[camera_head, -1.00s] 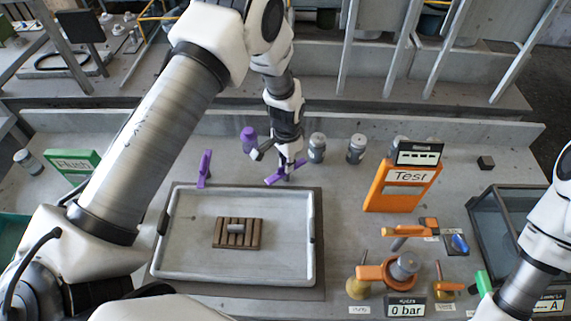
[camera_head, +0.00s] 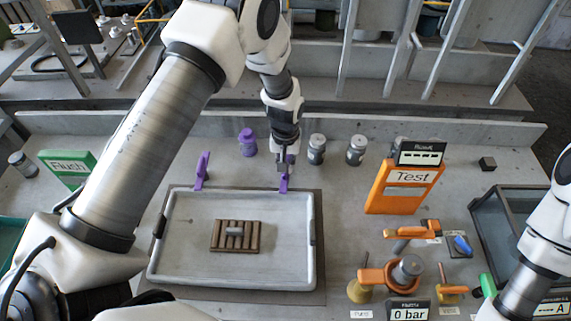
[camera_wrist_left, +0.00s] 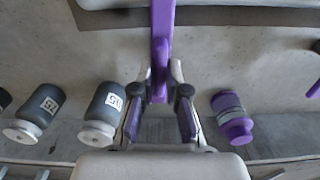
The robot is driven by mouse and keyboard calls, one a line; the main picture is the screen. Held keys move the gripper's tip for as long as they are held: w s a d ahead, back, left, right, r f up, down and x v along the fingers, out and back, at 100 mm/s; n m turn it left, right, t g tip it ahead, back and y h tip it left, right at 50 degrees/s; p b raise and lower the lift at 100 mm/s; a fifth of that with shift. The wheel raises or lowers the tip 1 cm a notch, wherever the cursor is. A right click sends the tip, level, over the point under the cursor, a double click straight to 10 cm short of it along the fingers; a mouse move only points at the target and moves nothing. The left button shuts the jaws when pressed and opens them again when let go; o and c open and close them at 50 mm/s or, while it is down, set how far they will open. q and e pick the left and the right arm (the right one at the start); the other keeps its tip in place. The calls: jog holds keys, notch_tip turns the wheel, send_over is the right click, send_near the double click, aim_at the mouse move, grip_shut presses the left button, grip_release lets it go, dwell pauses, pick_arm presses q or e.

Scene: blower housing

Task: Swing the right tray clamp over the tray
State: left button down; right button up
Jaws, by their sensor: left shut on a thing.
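The right tray clamp (camera_head: 284,184) is a purple bar at the back right edge of the tray (camera_head: 313,235). In the head view it now points toward the front, its end at the tray's back rim. My left gripper (camera_head: 286,166) is above it, shut on the clamp. In the left wrist view the purple bar (camera_wrist_left: 162,35) runs between the two fingers (camera_wrist_left: 158,92). The left tray clamp (camera_head: 202,170), also purple, stands at the back left of the tray. My right arm shows at the right edge, but its gripper is out of view.
A slatted brown block (camera_head: 222,247) with a grey cylinder lies in the tray. A purple-capped jar (camera_head: 247,143) and two grey jars (camera_head: 317,149) stand behind the clamp. The orange Test stand (camera_head: 403,187) and orange valve parts (camera_head: 372,277) are to the right.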

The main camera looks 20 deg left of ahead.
pick_arm(q)
jog(key=shift+s+f+n, duration=0.3)
jog(key=shift+s, duration=0.05)
jog(key=c, duration=1.2)
grip_release()
jog(key=shift+w+r, duration=0.1)
jog(key=shift+w, duration=0.1)
notch_tip(320, 180, up, 12)
jog(key=shift+w, duration=0.1)
jog(key=shift+d, duration=0.1)
